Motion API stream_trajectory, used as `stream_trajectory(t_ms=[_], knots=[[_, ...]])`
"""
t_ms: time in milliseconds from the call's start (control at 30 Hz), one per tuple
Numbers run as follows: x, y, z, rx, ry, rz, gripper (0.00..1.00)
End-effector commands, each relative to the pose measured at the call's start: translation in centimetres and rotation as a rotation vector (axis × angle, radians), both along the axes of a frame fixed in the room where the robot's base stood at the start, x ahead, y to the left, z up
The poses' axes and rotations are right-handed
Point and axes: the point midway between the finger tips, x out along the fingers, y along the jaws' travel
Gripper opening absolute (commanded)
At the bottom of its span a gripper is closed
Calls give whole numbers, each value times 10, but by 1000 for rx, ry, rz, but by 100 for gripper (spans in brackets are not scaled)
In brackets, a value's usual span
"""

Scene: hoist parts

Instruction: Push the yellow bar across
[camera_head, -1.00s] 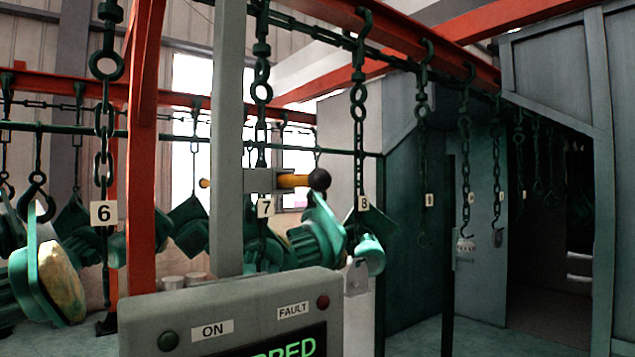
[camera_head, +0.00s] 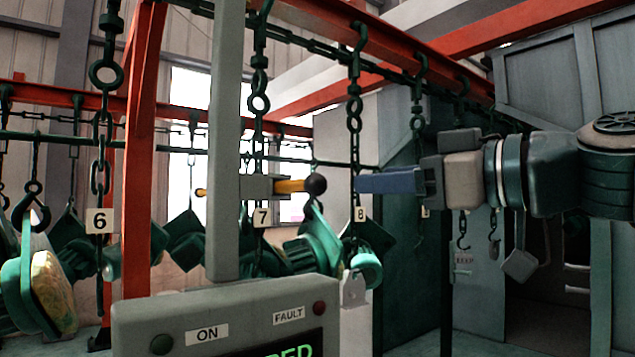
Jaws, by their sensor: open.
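The yellow bar (camera_head: 289,186) runs sideways through a grey block (camera_head: 256,187) on the upright grey post (camera_head: 226,150). Its right end carries a dark round knob (camera_head: 315,184), and a short yellow end shows left of the post. My gripper (camera_head: 362,183) is at the right, with blue fingers pointing left at about the knob's height. In the picture a gap separates the fingertips from the knob. The fingers overlap in this side view, so the space between them is hidden. Nothing shows held in them.
A control box (camera_head: 228,316) with ON and FAULT labels stands below the post. Chains with hooks and green parts hang from the red rail behind, with tags 6 (camera_head: 99,220), 7 (camera_head: 262,217) and 8 (camera_head: 360,214). A red column (camera_head: 139,150) stands left.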

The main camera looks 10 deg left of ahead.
Motion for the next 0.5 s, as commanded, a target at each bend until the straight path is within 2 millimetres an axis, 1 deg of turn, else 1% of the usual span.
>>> stream_trajectory(t_ms=[100, 300, 400, 500], knots=[[13, 23, 3, -1, 4, 1, 51], [34, 60, 3, -1, 6, 0, 51], [43, 76, 2, -2, 5, 0, 51], [50, 88, 2, -2, 5, -1, 51]])
